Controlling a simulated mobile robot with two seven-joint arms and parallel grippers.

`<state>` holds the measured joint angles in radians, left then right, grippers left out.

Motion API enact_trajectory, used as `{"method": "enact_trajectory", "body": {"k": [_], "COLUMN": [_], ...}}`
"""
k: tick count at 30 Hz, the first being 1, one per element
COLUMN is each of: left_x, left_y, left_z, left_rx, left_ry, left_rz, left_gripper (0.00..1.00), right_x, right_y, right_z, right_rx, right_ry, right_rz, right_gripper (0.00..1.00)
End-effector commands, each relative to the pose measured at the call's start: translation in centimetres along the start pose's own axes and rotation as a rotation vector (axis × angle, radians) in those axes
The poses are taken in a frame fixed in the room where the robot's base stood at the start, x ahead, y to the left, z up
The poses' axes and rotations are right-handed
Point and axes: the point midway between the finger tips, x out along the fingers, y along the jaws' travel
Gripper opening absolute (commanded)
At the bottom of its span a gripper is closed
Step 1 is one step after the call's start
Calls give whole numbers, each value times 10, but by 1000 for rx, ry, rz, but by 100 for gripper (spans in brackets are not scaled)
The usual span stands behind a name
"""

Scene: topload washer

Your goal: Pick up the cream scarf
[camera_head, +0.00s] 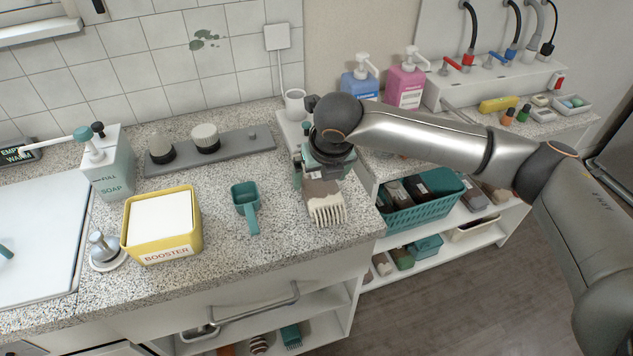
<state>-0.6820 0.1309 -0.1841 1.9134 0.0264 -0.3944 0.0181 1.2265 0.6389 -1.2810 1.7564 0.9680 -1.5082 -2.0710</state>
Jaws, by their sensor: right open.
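The cream scarf (327,212) lies on the speckled counter near its right end, with its fringed edge toward the front. Its back part looks brownish and is partly hidden by my right gripper. My right gripper (318,176) points down at the back part of the scarf and is open. I cannot tell whether its fingers touch the cloth. My left gripper is not in view.
A teal scoop (246,206) lies left of the scarf, then a yellow booster box (160,227) and a soap dispenser (106,165). A grey tray with knobs (232,147) is behind. Right of the counter, a lower shelf holds a teal basket (425,208).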

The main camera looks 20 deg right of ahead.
Motion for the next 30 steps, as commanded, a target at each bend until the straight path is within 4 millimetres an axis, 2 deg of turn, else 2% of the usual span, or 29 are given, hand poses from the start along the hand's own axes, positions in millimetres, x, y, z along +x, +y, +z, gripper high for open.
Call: {"method": "enact_trajectory", "body": {"k": [3,6,14,30], "left_x": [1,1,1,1], "left_y": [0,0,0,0], "left_z": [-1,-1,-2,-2], "left_rx": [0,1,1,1], "left_ry": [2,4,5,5], "left_rz": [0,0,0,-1], "left_gripper": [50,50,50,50], "right_x": [19,28,30,30], "right_y": [0,0,0,0], "right_z": [-1,0,0,0], "right_rx": [0,-1,-1,0], "right_ry": [3,1,0,0], "right_rz": [0,0,1,1], "right_gripper": [100,100,100,39]}}
